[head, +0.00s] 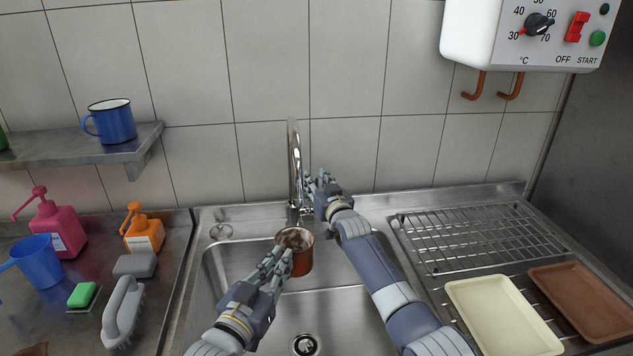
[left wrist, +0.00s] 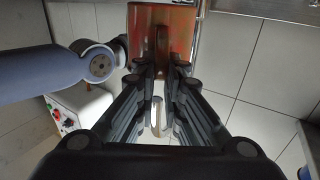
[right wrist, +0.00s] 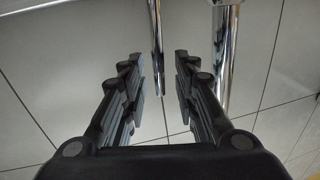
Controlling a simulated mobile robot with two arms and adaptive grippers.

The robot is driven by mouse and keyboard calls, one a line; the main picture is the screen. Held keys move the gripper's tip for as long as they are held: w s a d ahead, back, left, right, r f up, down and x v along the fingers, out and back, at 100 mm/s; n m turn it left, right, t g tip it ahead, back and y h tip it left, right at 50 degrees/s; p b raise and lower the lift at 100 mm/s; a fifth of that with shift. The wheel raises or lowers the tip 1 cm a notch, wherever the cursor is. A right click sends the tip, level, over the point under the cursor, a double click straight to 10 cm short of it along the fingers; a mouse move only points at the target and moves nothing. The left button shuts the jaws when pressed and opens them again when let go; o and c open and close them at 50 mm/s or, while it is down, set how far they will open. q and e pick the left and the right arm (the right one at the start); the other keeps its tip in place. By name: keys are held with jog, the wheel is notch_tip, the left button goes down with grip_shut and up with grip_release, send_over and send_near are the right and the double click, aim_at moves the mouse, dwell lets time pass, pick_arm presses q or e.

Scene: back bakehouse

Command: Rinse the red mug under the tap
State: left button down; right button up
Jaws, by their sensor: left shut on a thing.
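The red mug (head: 302,262) is upright over the sink, in front of the tap (head: 296,175); its inside looks smeared brown and whitish. My left gripper (head: 279,264) is shut on the mug; in the left wrist view its fingertips close on the handle of the mug (left wrist: 180,30), whose wall has brownish smears. My right gripper (head: 318,184) is beside the tap, on its right. In the right wrist view its fingers (right wrist: 163,75) are apart, with a thin chrome rod between and beyond the tips and the thicker tap pipe (right wrist: 222,50) to the right. No water stream shows.
The sink (head: 345,312) is otherwise empty, its drain uncovered. Left of it stand an orange bottle (head: 143,232), a pink bottle (head: 58,225), a blue jug (head: 38,262) and a grey brush (head: 122,312). A wire rack (head: 470,235) and trays (head: 505,315) lie right. A blue mug (head: 113,122) is on the shelf.

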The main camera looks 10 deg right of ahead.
jog(key=shift+w, duration=0.15)
grip_shut()
jog(key=shift+s+f+t, duration=0.1)
jog(key=shift+s+t, duration=0.5)
jog(key=shift+t, duration=0.1)
jog(key=shift+f, duration=0.1)
grip_release()
jog(key=shift+s+r, duration=0.1)
jog(key=shift+r, duration=0.1)
